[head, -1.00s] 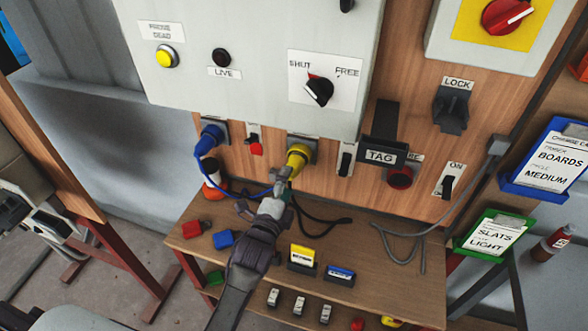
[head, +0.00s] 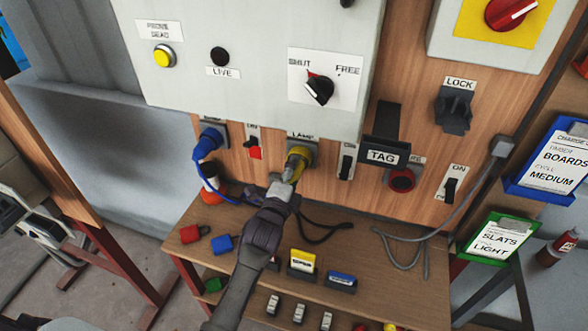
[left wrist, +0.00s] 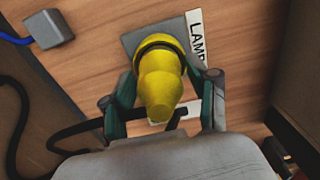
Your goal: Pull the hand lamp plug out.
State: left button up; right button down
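The yellow hand lamp plug (head: 297,163) sits in the grey socket (head: 313,147) under the label LAMP, on the wooden panel below the grey cabinet. In the left wrist view the plug (left wrist: 161,92) points towards the camera, with a dark ring round its collar. My left gripper (head: 287,181) is at the plug. Its two fingers (left wrist: 165,84) stand one on each side of the plug and look spread, with narrow gaps; firm contact does not show. A black cable (head: 325,230) lies below on the shelf. My right gripper does not show.
A blue plug (head: 208,142) with a blue cable is to the left. A TAG holder (head: 383,155) juts out to the right. Red and blue padlocks (head: 222,244) and small label blocks (head: 303,262) lie on the shelf (head: 385,290). The cabinet (head: 260,30) overhangs above.

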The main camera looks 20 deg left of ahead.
pick_arm(q)
grip_shut()
jog(key=shift+f, duration=0.1)
jog(key=shift+s, duration=0.15)
jog(key=shift+s, duration=0.15)
jog(key=shift+s+p, duration=0.55)
jog(key=shift+s+a+p, duration=0.1)
jog(key=shift+s+p, duration=0.85)
jog(key=shift+s, duration=1.35)
